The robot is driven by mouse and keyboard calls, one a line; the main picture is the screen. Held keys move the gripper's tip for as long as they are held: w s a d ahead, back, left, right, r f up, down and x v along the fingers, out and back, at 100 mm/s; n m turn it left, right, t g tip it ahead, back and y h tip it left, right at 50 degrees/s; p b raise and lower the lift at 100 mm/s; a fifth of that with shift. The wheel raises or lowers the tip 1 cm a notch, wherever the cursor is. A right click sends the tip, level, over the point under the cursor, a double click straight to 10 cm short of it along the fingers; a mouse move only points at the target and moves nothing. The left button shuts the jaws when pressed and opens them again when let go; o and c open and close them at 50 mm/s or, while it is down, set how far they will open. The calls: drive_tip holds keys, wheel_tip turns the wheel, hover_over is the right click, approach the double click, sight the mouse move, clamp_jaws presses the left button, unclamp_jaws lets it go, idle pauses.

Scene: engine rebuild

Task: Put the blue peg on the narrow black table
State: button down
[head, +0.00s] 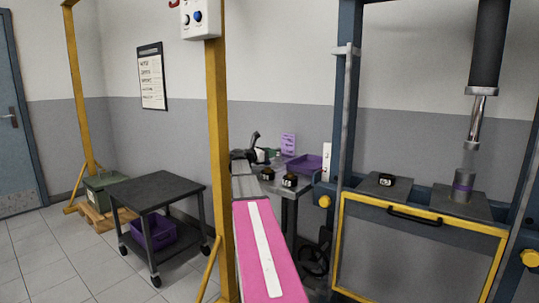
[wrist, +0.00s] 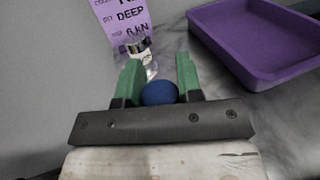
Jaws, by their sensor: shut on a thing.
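In the wrist view, my gripper (wrist: 158,78) has its two green fingers on either side of the blue peg (wrist: 160,93). It is shut on the peg, and only the rounded blue end shows. The peg is not distinct in the head view, where my gripper cannot be made out clearly. A narrow black table (head: 160,192) on casters stands at the left in the head view, its top bare. It is well apart from the grey workbench.
A purple tray (wrist: 262,40) lies right of my gripper, with a purple sign (wrist: 122,20) ahead. The head view shows a yellow post (head: 218,150) between the black table and the workbench. A purple bin (head: 153,233) sits on the lower shelf. A yellow-framed press stands at right.

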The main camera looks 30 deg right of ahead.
drive_tip(key=shift+f, duration=0.2)
drive_tip(key=c, duration=0.8)
unclamp_jaws()
drive_tip(key=shift+r, duration=0.1)
drive_tip(key=a, duration=0.8)
drive_tip(key=s+a, duration=0.1)
drive_tip(key=a, duration=0.3)
